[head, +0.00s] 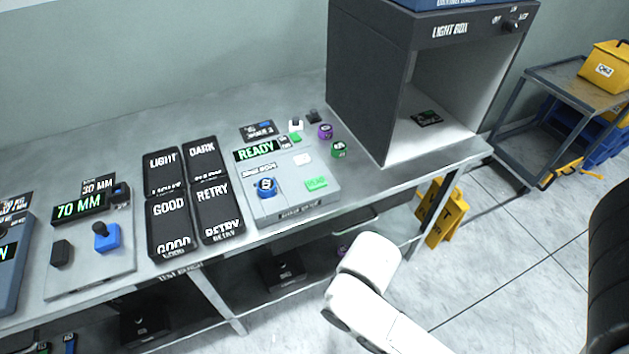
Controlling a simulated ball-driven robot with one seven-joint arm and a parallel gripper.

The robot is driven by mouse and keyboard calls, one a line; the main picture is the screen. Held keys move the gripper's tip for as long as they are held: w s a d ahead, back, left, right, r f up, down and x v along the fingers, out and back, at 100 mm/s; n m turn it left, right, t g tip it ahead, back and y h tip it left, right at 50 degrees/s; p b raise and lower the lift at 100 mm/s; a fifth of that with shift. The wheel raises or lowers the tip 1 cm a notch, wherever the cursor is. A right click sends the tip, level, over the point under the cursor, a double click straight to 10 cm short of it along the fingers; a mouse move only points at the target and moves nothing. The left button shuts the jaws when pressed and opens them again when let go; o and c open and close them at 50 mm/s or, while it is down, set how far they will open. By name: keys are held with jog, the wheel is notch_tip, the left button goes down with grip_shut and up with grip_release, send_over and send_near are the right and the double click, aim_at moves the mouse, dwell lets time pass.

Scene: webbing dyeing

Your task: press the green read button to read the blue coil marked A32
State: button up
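The green read button (316,184) is on the front right of the grey reader (290,203) on the bench. The reader's display (257,151) shows READY. A blue coil (265,192) sits on the left part of the reader, with a dark and white marked top too small to read surely. My white arm (368,275) shows at the bottom, in front of the bench. No fingers show, so my gripper is out of view.
Dark trays labelled LIGHT (163,170), DARK, GOOD and RETRY stand left of the reader. Purple (325,131) and green (340,149) coils stand behind its right side. A light box (400,85) fills the bench's right end. A yellow floor sign (441,213) stands beyond.

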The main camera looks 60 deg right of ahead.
grip_shut()
dwell(0.4)
dwell(1.0)
